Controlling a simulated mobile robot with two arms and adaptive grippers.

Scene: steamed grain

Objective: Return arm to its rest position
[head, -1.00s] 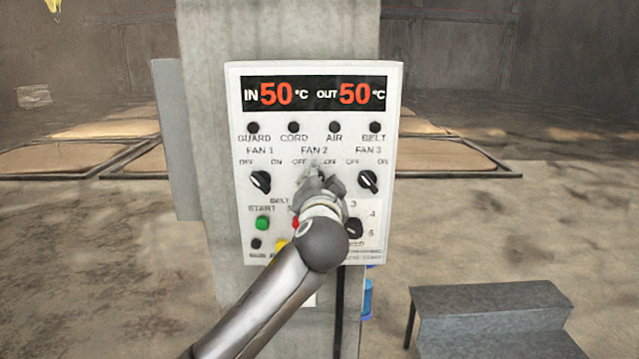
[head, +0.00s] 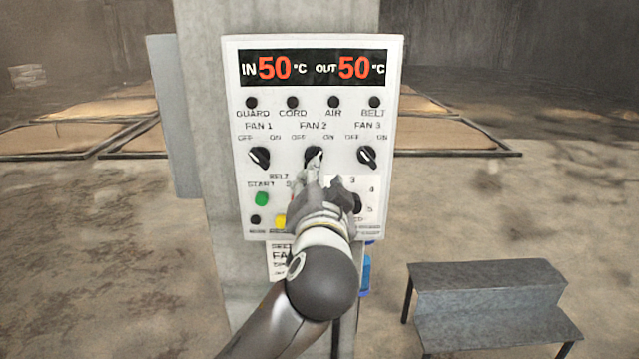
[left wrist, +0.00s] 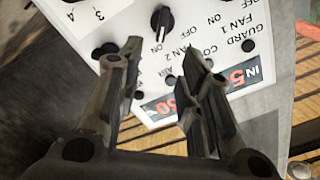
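My left gripper (head: 318,172) is in front of the white control panel (head: 228,150), its fingertips just below the black FAN 2 knob (head: 314,154). The left wrist view shows its two fingers (left wrist: 160,65) apart with nothing between them. The FAN 2 knob (left wrist: 161,20) shows beyond the fingertips, clear of them. The gripper hides part of the panel's lower middle. My right gripper is in neither view.
The panel carries a FAN 1 knob (head: 259,158), a FAN 3 knob (head: 367,157) and a green start button (head: 261,198). It is fixed to a concrete pillar (head: 215,225). Grey steps (head: 490,290) stand at the lower right. Grain beds (head: 75,140) lie behind.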

